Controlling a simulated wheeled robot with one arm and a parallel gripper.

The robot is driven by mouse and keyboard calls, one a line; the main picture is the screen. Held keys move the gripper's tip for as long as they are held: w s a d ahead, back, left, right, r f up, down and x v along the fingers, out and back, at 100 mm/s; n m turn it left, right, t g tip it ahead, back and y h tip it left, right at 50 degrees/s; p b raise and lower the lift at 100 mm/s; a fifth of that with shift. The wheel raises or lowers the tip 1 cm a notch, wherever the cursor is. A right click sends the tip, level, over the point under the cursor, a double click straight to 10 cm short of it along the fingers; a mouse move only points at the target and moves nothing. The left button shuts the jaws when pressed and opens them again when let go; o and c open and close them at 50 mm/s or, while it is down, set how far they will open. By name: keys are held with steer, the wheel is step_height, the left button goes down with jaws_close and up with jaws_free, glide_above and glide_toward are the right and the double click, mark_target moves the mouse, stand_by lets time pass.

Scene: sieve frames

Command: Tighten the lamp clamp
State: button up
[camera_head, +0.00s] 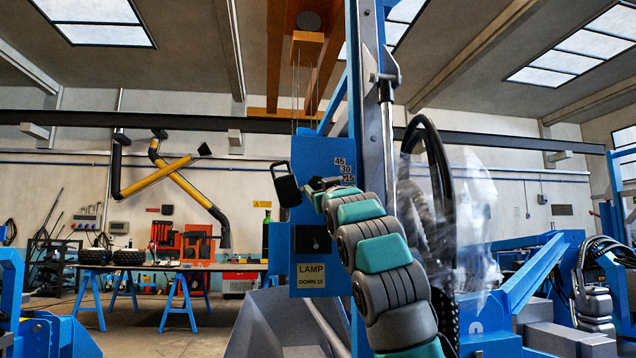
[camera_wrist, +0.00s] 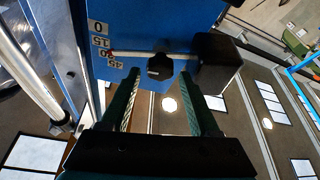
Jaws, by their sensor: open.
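The blue panel (camera_head: 318,165) carries a scale (camera_head: 344,172) and a plate (camera_head: 311,276) reading "LAMP DOWN 15". A black lamp head (camera_head: 286,188) sticks out at the panel's left edge; the lamp also shows in the wrist view (camera_wrist: 216,64). There, a pale rod (camera_wrist: 135,54) runs from the lamp to a red tip near the 30 mark. A black clamp knob (camera_wrist: 160,67) sits on the rod's line. My gripper (camera_wrist: 160,75) is open, its green fingers on either side of the knob with gaps visible. I cannot tell whether the tips reach past it.
A grey column and cylinder (camera_head: 385,130) stand right of the panel, with a black hose and clear plastic sheet (camera_head: 470,215) beyond. A workbench (camera_head: 165,267) stands far back left. Open floor lies left of the panel.

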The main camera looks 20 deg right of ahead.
mark_target(317, 185)
steer(key=shift+w+r+p, duration=0.3)
steer(key=shift+w+r, duration=0.15)
steer(key=shift+w, duration=0.25)
steer(key=shift+w+d+r+p, duration=0.1)
steer(key=shift+w+p, duration=0.05)
steer(key=shift+w, duration=0.2)
steer(key=shift+w+d+r+p, duration=0.1)
steer(key=shift+w+p, duration=0.05)
steer(key=shift+w, duration=0.2)
steer(key=shift+c, duration=0.4)
steer(key=shift+f, duration=0.1)
jaws_close()
